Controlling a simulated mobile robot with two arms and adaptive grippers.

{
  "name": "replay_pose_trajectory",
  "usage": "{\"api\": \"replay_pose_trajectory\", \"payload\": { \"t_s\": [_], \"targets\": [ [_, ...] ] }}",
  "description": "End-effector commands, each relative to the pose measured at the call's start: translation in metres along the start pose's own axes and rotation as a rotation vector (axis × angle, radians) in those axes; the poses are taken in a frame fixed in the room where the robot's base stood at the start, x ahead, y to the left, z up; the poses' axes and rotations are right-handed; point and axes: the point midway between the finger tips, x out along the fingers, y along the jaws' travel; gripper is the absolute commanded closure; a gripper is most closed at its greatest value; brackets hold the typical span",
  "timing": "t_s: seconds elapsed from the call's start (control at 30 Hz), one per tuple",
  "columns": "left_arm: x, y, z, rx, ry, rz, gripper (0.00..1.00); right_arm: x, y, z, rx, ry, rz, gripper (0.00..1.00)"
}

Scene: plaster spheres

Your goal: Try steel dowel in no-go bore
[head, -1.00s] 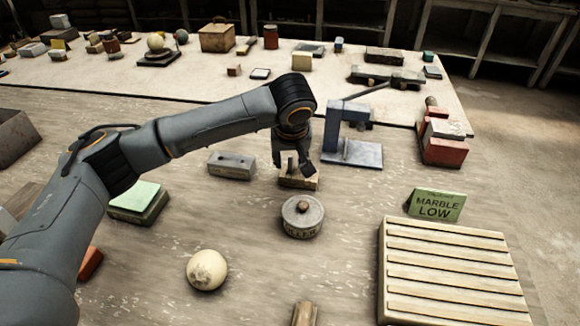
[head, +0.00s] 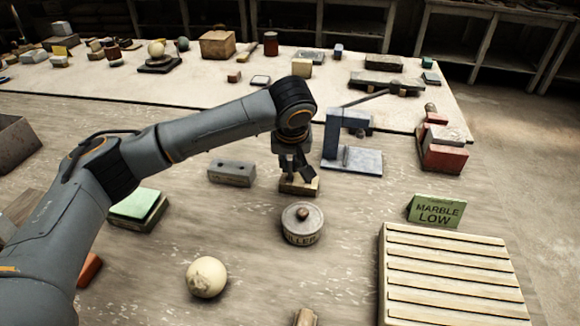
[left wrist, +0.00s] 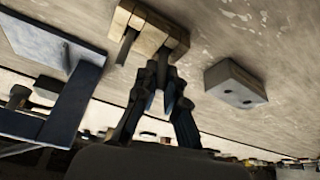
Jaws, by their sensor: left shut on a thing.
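My left gripper (head: 296,176) is low over a small wooden block (head: 299,187), shut on a slim dark dowel. In the left wrist view the fingertips (left wrist: 162,78) close on this dowel (left wrist: 163,58), which meets the wooden block (left wrist: 150,30); how deep it sits I cannot tell. A second dark pin (left wrist: 127,46) stands beside it in the same block. A grey block with two bores (head: 232,172) lies just left of the gripper, and its two dark holes show in the left wrist view (left wrist: 235,83). My right gripper is not in view.
A blue-grey stand with a lever (head: 352,156) is close on the right of the gripper. A lidded round tin (head: 302,224) stands in front. A pale sphere (head: 206,277), a slatted rack (head: 450,275) and a green "MARBLE LOW" sign (head: 436,210) lie nearer.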

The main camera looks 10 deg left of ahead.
Motion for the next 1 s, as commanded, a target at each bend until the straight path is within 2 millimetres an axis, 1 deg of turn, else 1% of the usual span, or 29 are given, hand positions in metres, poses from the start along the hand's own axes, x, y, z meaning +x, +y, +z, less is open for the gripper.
{"api": "replay_pose_trajectory", "payload": {
  "t_s": [0.13,0.17,0.27,0.43,0.5,0.6,0.7,0.83,0.93,1.0],
  "targets": [
    [-0.02,0.001,-0.009,-0.002,0.002,0.002,1.0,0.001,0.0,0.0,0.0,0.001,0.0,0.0],
    [-0.026,0.001,-0.008,0.0,0.002,0.004,1.0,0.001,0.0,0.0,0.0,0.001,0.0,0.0],
    [-0.05,-0.004,0.0,0.003,0.004,0.004,1.0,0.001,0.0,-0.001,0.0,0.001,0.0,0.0],
    [-0.1,-0.012,0.016,0.004,0.004,0.004,1.0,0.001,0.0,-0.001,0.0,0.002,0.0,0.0],
    [-0.112,-0.017,0.032,0.006,0.003,0.003,1.0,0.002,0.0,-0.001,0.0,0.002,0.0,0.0],
    [-0.133,-0.024,0.046,0.003,0.006,-0.001,1.0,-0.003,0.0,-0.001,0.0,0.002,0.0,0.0],
    [-0.147,-0.028,0.059,0.002,0.006,-0.002,1.0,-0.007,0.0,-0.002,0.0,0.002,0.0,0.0],
    [-0.158,-0.031,0.071,0.001,0.003,-0.001,1.0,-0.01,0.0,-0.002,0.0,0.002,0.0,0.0],
    [-0.164,-0.032,0.071,-0.012,0.001,-0.006,1.0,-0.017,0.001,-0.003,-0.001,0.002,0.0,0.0],
    [-0.166,-0.031,0.064,-0.036,-0.002,-0.017,1.0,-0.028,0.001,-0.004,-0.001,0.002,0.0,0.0]
  ]
}}
